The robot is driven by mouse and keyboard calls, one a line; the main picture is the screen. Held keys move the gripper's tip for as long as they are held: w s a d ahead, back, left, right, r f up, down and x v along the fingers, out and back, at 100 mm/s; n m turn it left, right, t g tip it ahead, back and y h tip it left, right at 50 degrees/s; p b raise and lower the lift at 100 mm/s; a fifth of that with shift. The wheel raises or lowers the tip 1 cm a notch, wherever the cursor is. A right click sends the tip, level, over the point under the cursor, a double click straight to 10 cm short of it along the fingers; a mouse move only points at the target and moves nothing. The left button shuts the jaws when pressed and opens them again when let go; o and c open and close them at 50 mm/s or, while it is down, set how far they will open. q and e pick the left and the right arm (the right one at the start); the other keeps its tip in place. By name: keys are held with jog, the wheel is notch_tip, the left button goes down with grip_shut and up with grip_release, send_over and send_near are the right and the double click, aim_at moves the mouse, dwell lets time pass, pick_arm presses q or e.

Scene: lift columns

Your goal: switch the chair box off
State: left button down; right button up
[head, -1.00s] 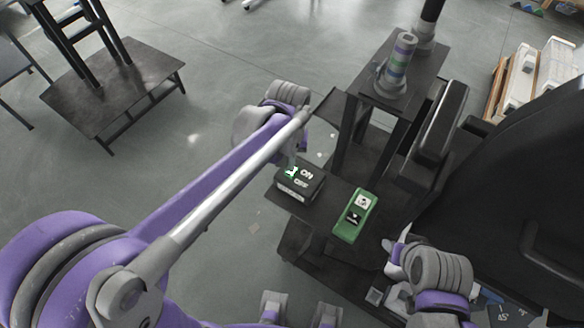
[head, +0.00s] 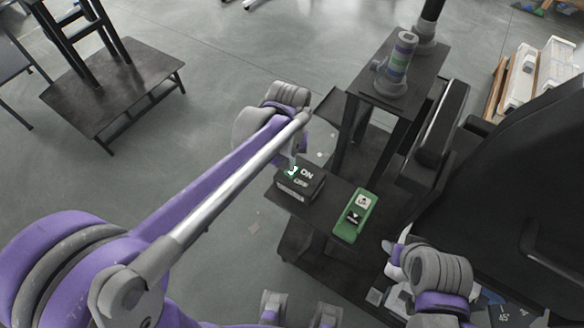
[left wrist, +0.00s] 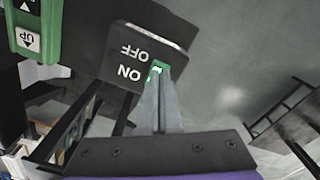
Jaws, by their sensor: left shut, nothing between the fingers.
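The chair box (head: 299,187) is a dark box with white ON and OFF labels, on a dark shelf beside the chair. It also shows in the left wrist view (left wrist: 122,52), with ON nearer the fingers. Its small green-lit switch (left wrist: 157,68) is partly hidden by my fingertips. My left gripper (head: 291,163) is shut and empty, its tips at the switch on the ON side; I cannot tell whether they touch. In the left wrist view its fingers (left wrist: 160,82) point at the switch. My right gripper (head: 393,252) is low at the right, its jaws unclear.
A green box with UP and down arrow buttons (head: 354,216) lies on the same shelf (head: 322,213), right of the chair box. A column with a striped cylinder (head: 398,62) on its platform stands behind. The black chair (head: 520,190) fills the right.

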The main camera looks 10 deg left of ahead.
pick_arm(q)
jog(key=shift+f+b, duration=0.4)
jog(key=shift+f, duration=0.2)
pick_arm(e)
jog(key=shift+s+f, duration=0.1)
jog(key=shift+f, duration=0.35)
pick_arm(q)
jog(key=shift+r+p, duration=2.25)
jog(key=shift+r, duration=1.35)
pick_arm(e)
jog(key=r, duration=0.1)
jog(key=w+r, duration=0.1)
jog(key=r, duration=0.3)
jog(key=shift+w+r, duration=0.25)
jog(key=shift+w, duration=0.05)
pick_arm(q)
jog(key=s+a+f+m+t, duration=0.1)
jog(key=s+a+t, duration=0.1)
jog(key=s, duration=0.4)
jog(key=s+a+f+m+t, duration=0.1)
jog(key=s+a+t, duration=0.2)
jog(key=s, duration=0.4)
jog(key=shift+s+a+f+t, duration=0.2)
jog(key=shift+s+a+t, duration=0.1)
jog(key=shift+a, duration=0.5)
